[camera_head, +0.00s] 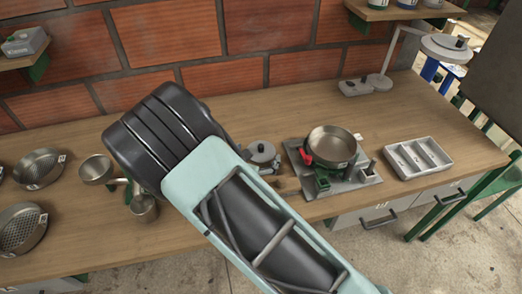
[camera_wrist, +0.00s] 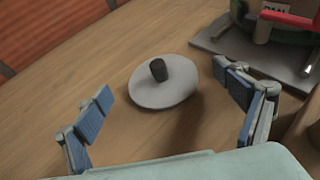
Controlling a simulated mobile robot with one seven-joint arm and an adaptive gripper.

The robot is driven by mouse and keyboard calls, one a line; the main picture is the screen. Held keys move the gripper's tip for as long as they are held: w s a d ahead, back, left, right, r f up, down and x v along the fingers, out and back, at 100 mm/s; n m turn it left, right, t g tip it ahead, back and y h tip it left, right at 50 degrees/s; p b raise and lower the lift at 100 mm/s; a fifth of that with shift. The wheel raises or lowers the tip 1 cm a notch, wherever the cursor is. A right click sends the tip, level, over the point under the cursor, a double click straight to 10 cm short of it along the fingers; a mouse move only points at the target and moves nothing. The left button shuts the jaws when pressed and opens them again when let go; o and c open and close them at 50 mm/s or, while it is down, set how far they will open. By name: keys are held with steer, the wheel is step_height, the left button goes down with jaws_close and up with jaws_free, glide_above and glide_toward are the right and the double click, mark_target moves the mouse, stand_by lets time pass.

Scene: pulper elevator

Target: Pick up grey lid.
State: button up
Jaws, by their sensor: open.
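The grey lid (camera_wrist: 165,93), a round disc with a dark upright knob, lies on the wooden worktop in the wrist view. My gripper (camera_wrist: 164,82) is open and empty, with one blue-padded finger to either side of the lid in the picture. The fingers appear apart from the lid, and the height between them is hard to judge. In the head view a grey lid (camera_head: 262,153) with a dark knob shows just right of my arm.
A grey board (camera_head: 352,183) holding a pan (camera_head: 332,145) stands close to the right of the lid. A grey divided tray (camera_head: 418,157) is farther right. Metal pans and a strainer (camera_head: 38,168) stand on the left. A brick wall (camera_head: 165,38) rises behind the worktop.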

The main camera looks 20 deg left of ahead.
steer(key=shift+x, duration=1.2)
steer(key=c, duration=1.3)
steer(key=shift+o, duration=0.2)
steer(key=shift+r, duration=0.1)
